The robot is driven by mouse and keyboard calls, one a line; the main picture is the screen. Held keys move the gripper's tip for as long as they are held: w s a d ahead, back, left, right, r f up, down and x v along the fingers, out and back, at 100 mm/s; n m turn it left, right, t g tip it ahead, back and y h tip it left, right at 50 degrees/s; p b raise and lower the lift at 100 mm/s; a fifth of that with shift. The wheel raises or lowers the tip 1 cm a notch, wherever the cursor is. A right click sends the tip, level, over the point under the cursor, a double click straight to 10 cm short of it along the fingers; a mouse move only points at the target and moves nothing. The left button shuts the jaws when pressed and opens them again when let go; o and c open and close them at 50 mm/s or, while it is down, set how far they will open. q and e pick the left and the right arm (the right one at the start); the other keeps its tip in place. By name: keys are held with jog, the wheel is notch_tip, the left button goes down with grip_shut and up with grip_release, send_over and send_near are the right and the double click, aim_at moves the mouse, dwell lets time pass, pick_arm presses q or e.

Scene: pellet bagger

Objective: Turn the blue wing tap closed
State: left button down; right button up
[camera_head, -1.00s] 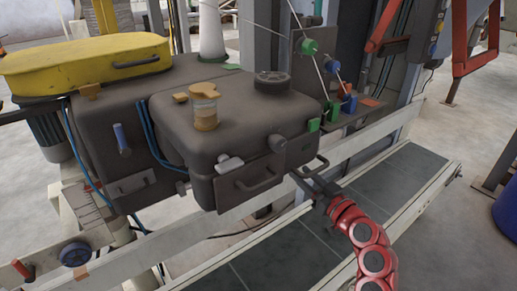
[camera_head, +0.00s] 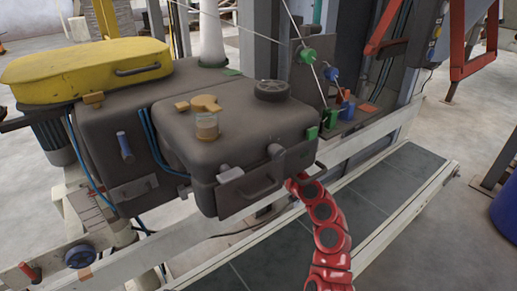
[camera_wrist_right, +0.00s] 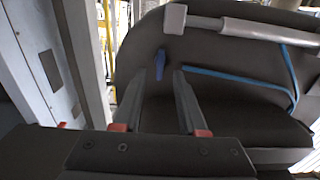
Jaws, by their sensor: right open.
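The blue wing tap (camera_wrist_right: 160,64) shows in the right wrist view as a small upright blue lever on the dark housing (camera_wrist_right: 225,95). My right gripper (camera_wrist_right: 159,78) is open, and the tap appears in the gap between its two fingertips. I cannot tell whether either finger touches it. I cannot pick out this tap in the head view. There my right arm (camera_head: 328,222) reaches up to the machine's front right corner, and the gripper is hidden behind the dark housing (camera_head: 235,125). My left gripper is out of view.
A white rail (camera_wrist_right: 87,60) stands close on the left of the wrist view. A blue hose (camera_wrist_right: 240,76) and a pale rod (camera_wrist_right: 245,27) run right of the tap. In the head view a grey conveyor (camera_head: 395,185) lies right of the housing.

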jog(key=shift+x, duration=1.25)
grip_shut()
